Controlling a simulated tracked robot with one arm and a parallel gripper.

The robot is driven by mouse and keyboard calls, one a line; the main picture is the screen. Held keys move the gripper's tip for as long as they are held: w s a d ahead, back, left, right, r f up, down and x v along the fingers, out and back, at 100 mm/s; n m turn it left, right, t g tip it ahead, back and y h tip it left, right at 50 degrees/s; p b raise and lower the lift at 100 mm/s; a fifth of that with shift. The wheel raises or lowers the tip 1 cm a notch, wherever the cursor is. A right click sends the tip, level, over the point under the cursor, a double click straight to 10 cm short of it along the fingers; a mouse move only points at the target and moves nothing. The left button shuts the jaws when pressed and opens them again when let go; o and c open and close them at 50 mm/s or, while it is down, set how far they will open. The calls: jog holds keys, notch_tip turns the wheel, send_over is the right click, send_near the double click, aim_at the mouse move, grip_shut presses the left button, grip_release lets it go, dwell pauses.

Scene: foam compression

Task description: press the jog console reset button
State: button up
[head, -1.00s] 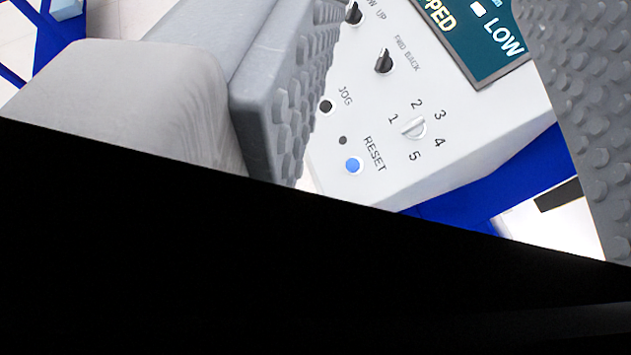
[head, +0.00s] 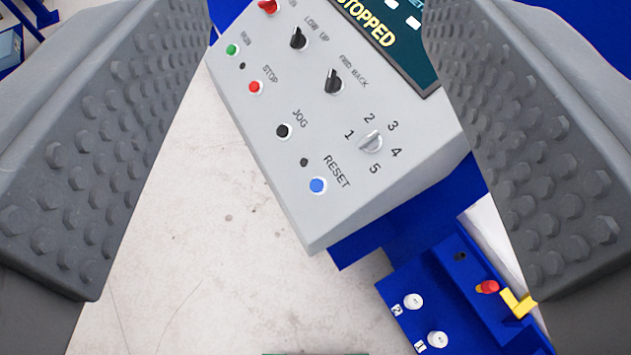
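The jog console (head: 300,210) is a light grey sloped box in the middle of the head view, turned at an angle. Its blue RESET button (head: 317,185) sits near the lower corner of the panel, below the RESET label. The black JOG button (head: 283,131) is up and to the left of it. My gripper (head: 310,290) is open, with one studded grey finger at each side of the view. The console shows between the fingers, and nothing is held. The blue button is in plain view, and neither finger appears to touch it.
A dark display (head: 385,35) reading STOPPED is partly cut off at the top. Red STOP (head: 255,87) and green RUN (head: 232,49) buttons and a speed knob (head: 370,141) share the panel. A blue unit (head: 440,290) with white knobs stands lower right. Pale floor lies left.

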jog(key=c, duration=1)
dwell(0.9)
